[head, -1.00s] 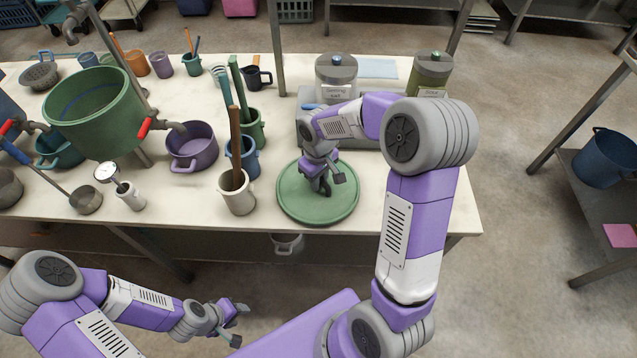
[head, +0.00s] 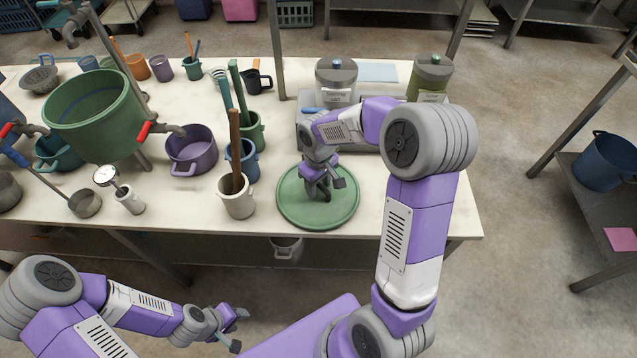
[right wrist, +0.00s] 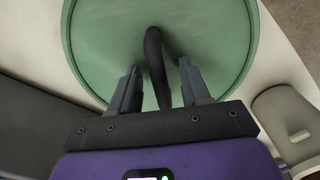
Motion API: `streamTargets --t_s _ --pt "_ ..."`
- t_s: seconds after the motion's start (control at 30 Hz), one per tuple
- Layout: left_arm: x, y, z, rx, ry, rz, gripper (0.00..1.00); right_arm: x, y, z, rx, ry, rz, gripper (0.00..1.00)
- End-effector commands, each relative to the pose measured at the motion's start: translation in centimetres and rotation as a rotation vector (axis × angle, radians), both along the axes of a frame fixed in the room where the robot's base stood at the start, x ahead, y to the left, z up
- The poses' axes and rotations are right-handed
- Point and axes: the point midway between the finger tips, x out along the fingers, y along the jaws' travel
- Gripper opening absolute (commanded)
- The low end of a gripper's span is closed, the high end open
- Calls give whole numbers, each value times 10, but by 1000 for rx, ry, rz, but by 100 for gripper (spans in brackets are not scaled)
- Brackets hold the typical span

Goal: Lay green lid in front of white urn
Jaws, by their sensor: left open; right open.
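The green lid (head: 292,208) lies flat on the table near its front right part. It also fills much of the right wrist view (right wrist: 100,40), with its dark arched handle (right wrist: 153,55). My right gripper (head: 327,188) is over the lid, open, with one finger on each side of the handle in the right wrist view (right wrist: 158,88). I see a gap between the fingers and the handle. My left gripper (head: 238,330) is open and empty, in front of the table. I cannot make out a clearly white urn; a large green vessel with a tap (head: 85,130) stands at the left.
A white crock (head: 238,205) with a wooden stick stands left of the lid. A blue mug (head: 243,167) and a purple pot (head: 190,150) are further left. Bare tabletop (head: 420,205) lies right of the lid.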

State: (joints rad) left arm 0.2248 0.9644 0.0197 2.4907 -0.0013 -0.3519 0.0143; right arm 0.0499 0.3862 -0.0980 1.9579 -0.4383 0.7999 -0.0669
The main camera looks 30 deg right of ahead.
Motion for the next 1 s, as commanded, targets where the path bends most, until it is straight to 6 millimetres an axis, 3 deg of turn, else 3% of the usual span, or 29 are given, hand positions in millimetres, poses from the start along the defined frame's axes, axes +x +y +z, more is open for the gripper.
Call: streamTargets --t_s 0.5,0.7,1.0 --pt "0 0 37 0 0 0 43 1 0 102 1 -4 0 47" --pt "0 0 42 0 0 0 43 1 0 120 1 -3 0 47" --pt "0 0 42 0 0 0 43 0 0 121 0 -1 0 47"
